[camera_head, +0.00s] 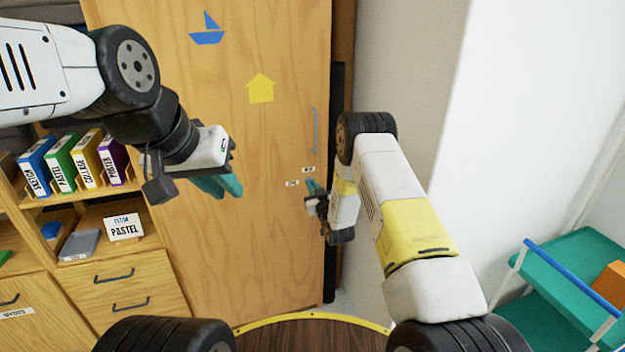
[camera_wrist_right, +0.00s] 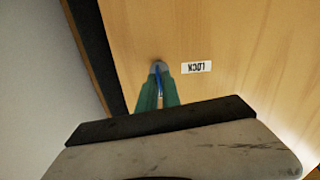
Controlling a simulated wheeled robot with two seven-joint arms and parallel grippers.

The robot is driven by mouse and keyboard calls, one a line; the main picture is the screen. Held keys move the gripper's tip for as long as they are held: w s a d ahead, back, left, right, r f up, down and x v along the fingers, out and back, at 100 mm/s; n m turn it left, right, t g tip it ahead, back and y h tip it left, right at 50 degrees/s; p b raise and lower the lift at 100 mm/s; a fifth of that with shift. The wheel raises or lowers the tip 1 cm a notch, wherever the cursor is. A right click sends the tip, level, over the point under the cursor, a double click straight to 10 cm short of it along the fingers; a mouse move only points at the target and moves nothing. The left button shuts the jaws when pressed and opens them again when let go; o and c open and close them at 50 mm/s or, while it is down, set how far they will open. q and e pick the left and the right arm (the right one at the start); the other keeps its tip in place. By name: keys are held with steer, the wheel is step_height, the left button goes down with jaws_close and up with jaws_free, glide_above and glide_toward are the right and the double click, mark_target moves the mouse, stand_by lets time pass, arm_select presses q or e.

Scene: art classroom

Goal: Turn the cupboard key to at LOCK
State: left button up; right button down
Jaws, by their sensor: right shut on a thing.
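The tall wooden cupboard door (camera_head: 255,140) fills the middle of the head view. My right gripper (camera_wrist_right: 158,85) is at its right side, with green fingers shut on the small blue key (camera_wrist_right: 158,72) at the keyhole. A grey round lock plate sits behind the key, and the fingers hide much of the key. The white LOCK label (camera_wrist_right: 196,67) shows upside down, just right of the key. In the head view two small labels (camera_head: 308,169) sit beside the right gripper. My left gripper (camera_head: 222,186) is open and empty in front of the door.
A shelf with several coloured binders (camera_head: 75,165) and a PASTEL card (camera_head: 124,227) stands left of the door, above drawers (camera_head: 120,290). A grey door handle (camera_head: 314,131) is above the labels. A teal cart (camera_head: 575,270) stands at the right.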

steer(key=shift+s+a+f+n, duration=0.1)
steer(key=shift+n, duration=2.65)
steer(key=shift+w+a+f+n, duration=0.1)
steer(key=shift+n, duration=2.6)
steer(key=shift+s+a+f+n, duration=0.1)
steer(key=shift+n, duration=2.65)
steer(key=c, duration=1.6)
jaws_free()
steer(key=shift+d, duration=0.1)
steer(key=v, duration=0.7)
steer(key=shift+s, duration=0.35)
